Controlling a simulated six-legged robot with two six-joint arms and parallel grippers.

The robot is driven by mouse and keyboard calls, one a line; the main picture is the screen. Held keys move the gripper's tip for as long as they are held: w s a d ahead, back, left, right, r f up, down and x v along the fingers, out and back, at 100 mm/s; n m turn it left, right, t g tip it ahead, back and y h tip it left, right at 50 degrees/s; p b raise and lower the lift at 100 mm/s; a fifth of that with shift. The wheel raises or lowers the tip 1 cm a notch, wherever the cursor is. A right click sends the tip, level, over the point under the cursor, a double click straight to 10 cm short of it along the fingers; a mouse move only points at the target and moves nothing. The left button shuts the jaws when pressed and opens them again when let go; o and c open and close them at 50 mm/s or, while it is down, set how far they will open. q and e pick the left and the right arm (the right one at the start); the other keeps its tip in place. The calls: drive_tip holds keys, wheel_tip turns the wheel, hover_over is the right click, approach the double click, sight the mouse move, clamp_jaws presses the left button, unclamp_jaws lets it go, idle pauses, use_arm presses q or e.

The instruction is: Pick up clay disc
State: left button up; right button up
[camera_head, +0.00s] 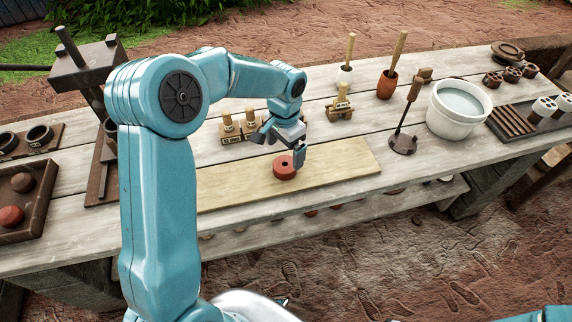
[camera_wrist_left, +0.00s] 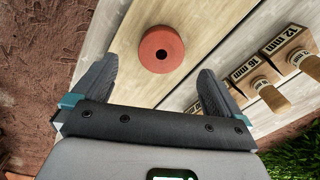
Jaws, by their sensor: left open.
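The clay disc (camera_head: 285,167) is a thick reddish ring with a dark central hole, lying flat on the pale wooden board (camera_head: 345,163) on the table. In the left wrist view the clay disc (camera_wrist_left: 161,49) shows ahead of the fingertips, roughly midway between their lines. My left gripper (camera_head: 283,148) is open and empty, just above and behind the disc. In the left wrist view both dark fingers of the left gripper (camera_wrist_left: 158,80) stand wide apart with nothing between them. My right gripper is not in view; a blue piece of my body shows at the lower right edge.
Labelled blocks with wooden-handled tools (camera_head: 240,127) stand just behind the board, close to my left gripper. A white water bucket (camera_head: 459,108), a dark stand tool (camera_head: 403,142) and a red pot (camera_head: 387,84) stand to the right. A dark tray with clay balls (camera_head: 36,196) is at the left.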

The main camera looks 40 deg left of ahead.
sight(285, 167)
use_arm(q)
drive_tip(key=shift+w+a+f, duration=0.15)
drive_tip(key=shift+w+f, duration=0.1)
drive_tip(key=shift+f, duration=0.3)
drive_tip(key=f, duration=0.1)
drive_tip(key=s+f+p, duration=0.1)
drive_tip(key=shift+f, duration=0.4)
drive_tip(key=shift+w+f, duration=0.3)
drive_tip(key=shift+f, duration=0.25)
drive_tip(key=shift+w+f, duration=0.3)
drive_tip(key=shift+f, duration=0.25)
drive_tip(key=shift+s+r, duration=0.15)
drive_tip(key=shift+s, duration=0.05)
drive_tip(key=shift+s+r, duration=0.1)
drive_tip(key=shift+s, duration=0.1)
drive_tip(key=shift+c, duration=1.2)
drive_tip(key=shift+w, duration=0.15)
drive_tip(key=c, duration=1)
